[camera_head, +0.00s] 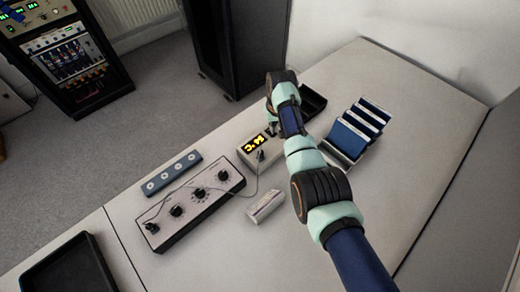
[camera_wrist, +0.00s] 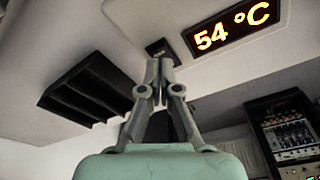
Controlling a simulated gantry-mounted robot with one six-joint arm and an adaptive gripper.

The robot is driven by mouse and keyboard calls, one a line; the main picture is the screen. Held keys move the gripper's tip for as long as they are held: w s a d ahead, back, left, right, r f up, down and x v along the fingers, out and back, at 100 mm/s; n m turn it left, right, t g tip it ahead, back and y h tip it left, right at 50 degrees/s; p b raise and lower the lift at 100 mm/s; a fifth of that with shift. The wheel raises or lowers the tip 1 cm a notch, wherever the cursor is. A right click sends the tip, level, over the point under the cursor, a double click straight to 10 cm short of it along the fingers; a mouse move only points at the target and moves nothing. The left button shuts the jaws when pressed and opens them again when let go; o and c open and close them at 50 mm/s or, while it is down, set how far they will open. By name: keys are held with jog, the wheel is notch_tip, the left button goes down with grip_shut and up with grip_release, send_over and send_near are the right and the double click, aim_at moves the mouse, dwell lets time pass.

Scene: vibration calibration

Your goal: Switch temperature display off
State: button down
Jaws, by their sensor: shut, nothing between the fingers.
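The temperature display is a small pale box (camera_head: 247,157) on the table in the head view, with a lit yellow reading on its top. In the wrist view the lit display panel (camera_wrist: 233,29) reads 54 °C. A small black switch (camera_wrist: 160,49) sits left of the panel on the same pale face. My gripper (camera_wrist: 159,66) is shut and empty, its tips just below the switch in the picture; I cannot tell whether they touch it. In the head view my gripper (camera_head: 271,129) is at the far end of the display box, partly hidden by my arm.
A grey box with black knobs (camera_head: 216,201) and a cable lies left of the display, beside a blue strip (camera_head: 172,173). A small white block (camera_head: 266,206) lies nearer. A rack of blue items (camera_head: 346,140) and a black bin (camera_head: 314,103) stand right. The table's right is clear.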

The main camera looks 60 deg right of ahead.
jog(key=shift+f+b, duration=0.75)
jog(key=shift+f, duration=0.35)
dwell(0.6)
notch_tip(320, 180, up, 7)
jog(key=p, duration=0.7)
dwell(0.5)
